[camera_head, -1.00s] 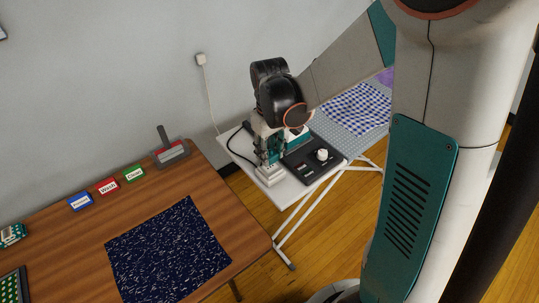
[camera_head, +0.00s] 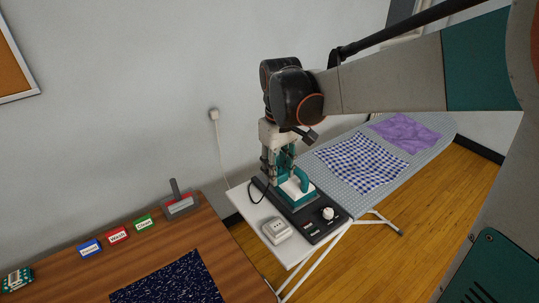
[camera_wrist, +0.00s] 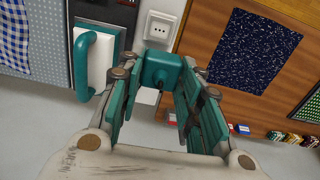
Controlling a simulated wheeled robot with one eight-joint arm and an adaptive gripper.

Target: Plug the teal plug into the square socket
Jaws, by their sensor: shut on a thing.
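My gripper (camera_wrist: 163,78) is shut on the teal plug (camera_wrist: 161,68), a blocky piece between its fingertips. In the head view my gripper (camera_head: 270,176) points down beside the press, and the plug cannot be told apart from the teal fingers. A white socket block (camera_head: 276,230) lies on the white end of the ironing board, in front of my gripper and apart from it. In the wrist view the socket block (camera_wrist: 158,25) shows just beyond the plug, its openings partly visible. The exact shape of its openings is too small to tell.
A dark-based press (camera_head: 326,226) with a teal handle (camera_head: 302,178) stands close beside my gripper. A black cable (camera_head: 257,194) loops near it. Checked cloth (camera_head: 362,160) lies on the ironing board. A wooden table (camera_head: 150,262) with a dark mat (camera_head: 180,280) is at left.

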